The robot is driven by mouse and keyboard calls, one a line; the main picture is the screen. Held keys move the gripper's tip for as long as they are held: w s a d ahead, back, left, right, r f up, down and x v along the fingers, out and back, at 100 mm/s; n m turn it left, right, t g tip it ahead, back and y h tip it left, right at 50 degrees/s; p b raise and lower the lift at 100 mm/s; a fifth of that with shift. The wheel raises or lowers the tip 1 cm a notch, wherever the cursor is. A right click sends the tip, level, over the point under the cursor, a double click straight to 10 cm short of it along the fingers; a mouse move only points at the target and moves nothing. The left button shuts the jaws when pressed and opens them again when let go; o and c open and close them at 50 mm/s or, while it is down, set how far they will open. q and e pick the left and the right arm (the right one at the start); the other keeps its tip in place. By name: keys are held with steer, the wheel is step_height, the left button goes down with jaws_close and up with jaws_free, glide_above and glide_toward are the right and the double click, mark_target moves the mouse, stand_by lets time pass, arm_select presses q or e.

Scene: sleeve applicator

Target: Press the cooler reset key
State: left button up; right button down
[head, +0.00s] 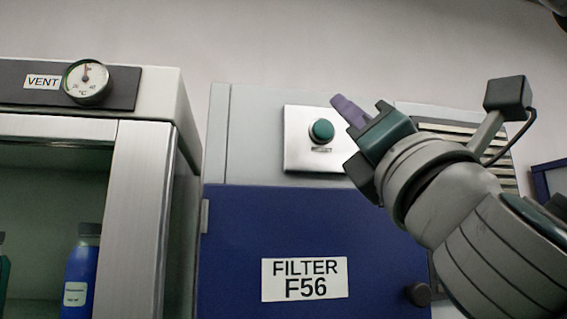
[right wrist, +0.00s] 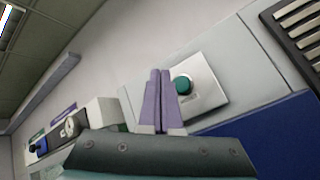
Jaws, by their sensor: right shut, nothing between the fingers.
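The reset key is a round green push button (head: 321,131) in a metal ring on a silver plate (head: 297,155), with a small label under it that I cannot read well. It sits on the grey upper panel above a blue door. In the right wrist view the green button (right wrist: 182,85) shows just right of the fingertips. My right gripper (head: 345,107) has purple fingers, shut and empty, and comes in from the right. In the head view its tips are to the right of the button and a little higher, apart from it. My left gripper is not in view.
A glass-fronted cabinet (head: 145,215) with a VENT dial (head: 86,82) and blue bottle (head: 83,270) stands at left. The blue door (head: 230,245) carries a FILTER F56 label (head: 304,279) and a dark knob (head: 418,293). A slatted vent (head: 460,130) lies behind my right arm.

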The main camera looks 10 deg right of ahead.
mark_target(334, 126)
steer(key=shift+w+b, duration=0.9)
steer(key=shift+w, duration=1.1)
steer(key=shift+w, duration=0.1)
stand_by(0.4)
steer(key=shift+w+b, duration=0.35)
steer(key=shift+w+a+b, duration=0.1)
steer(key=shift+w+b, duration=0.3)
stand_by(0.5)
steer(key=shift+s, duration=0.1)
stand_by(0.3)
steer(key=shift+s+r+p, duration=0.1)
steer(key=shift+s+p, duration=0.35)
steer(key=shift+p, duration=0.1)
steer(key=shift+s, duration=0.3)
